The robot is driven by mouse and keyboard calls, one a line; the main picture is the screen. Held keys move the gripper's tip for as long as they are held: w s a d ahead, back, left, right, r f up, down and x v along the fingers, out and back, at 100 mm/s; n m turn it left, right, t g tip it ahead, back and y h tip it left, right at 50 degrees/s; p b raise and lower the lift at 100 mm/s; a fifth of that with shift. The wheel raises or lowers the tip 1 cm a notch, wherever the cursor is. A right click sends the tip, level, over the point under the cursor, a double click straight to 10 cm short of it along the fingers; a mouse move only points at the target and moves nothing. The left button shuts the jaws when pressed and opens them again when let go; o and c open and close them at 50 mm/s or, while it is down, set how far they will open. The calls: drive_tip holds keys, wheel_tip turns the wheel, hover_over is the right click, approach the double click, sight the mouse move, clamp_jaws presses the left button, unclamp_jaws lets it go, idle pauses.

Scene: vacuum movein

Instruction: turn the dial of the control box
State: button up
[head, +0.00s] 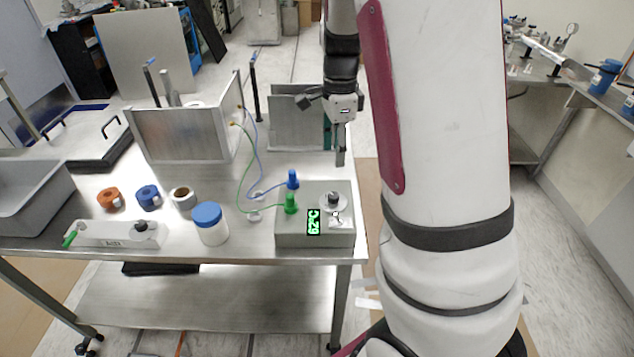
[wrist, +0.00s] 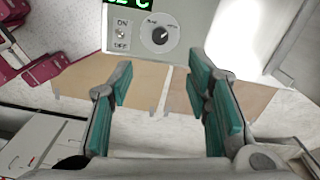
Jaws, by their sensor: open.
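The control box (head: 290,229) is a grey metal box at the front right corner of the steel table. Its top carries a black dial (head: 334,199), a lit green display reading about 62°C (head: 313,221), and a blue and a green plug. In the wrist view the dial (wrist: 160,36) is a black knob on a white disc at the top centre, with an ON/OFF switch (wrist: 122,36) to its left. My gripper (wrist: 164,92) is open and empty, its teal-padded fingers spread below the dial and apart from it. In the head view my gripper (head: 340,158) is above and behind the box.
A white jar with a blue lid (head: 210,224) stands left of the box. Green and blue cables run from the plugs to an open metal enclosure (head: 180,135) behind.

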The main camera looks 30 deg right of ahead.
sight(334, 195)
wheel_tip(334, 195, down, 14)
drive_tip(key=shift+r, duration=0.1)
idle(0.5)
clamp_jaws()
